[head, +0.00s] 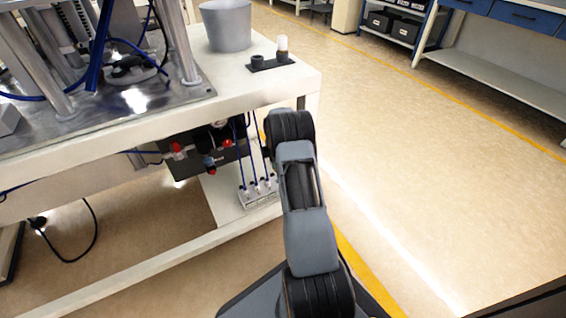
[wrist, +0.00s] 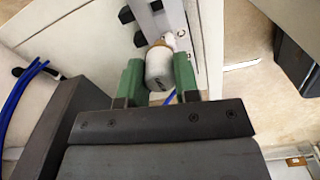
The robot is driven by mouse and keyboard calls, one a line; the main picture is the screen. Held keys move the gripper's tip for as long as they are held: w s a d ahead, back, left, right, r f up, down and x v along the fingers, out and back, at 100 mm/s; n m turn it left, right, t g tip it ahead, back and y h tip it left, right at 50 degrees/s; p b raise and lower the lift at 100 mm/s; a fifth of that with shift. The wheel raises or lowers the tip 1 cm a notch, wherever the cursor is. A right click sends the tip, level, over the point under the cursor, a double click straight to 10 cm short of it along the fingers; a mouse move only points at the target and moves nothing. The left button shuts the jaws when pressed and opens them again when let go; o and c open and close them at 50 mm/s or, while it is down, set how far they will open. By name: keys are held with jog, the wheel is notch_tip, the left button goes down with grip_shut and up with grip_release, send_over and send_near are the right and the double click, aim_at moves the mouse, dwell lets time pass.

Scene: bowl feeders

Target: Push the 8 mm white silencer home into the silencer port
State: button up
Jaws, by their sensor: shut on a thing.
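In the wrist view my gripper (wrist: 158,76) has its two green fingers shut on the white silencer (wrist: 158,70), a short white cylinder with a brass-coloured end pointing away from me. Beyond it is a light grey metal block (wrist: 188,52) with small holes. The silencer's far end meets or overlaps this block in the picture; I cannot tell how deep it sits. The port itself is hidden behind the silencer. In the head view my arm hides the gripper and the silencer. A pale manifold (head: 259,193) with blue tubes shows just left of my arm, under the table.
The white table (head: 270,88) stands above the manifold, with a grey bowl (head: 226,26) and a black holder (head: 270,62) carrying a white-topped piece. Blue tubes (wrist: 22,90) run at the left in the wrist view. Open floor lies right of my arm.

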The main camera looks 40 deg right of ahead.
jog(key=shift+d+r, duration=0.15)
jog(key=shift+d, duration=0.3)
jog(key=shift+f+b, duration=1.8)
jog(key=shift+f, duration=1.65)
jog(key=shift+d+f, duration=0.1)
jog(key=shift+f, duration=1.3)
jog(key=o, duration=0.7)
jog(key=shift+r, duration=0.15)
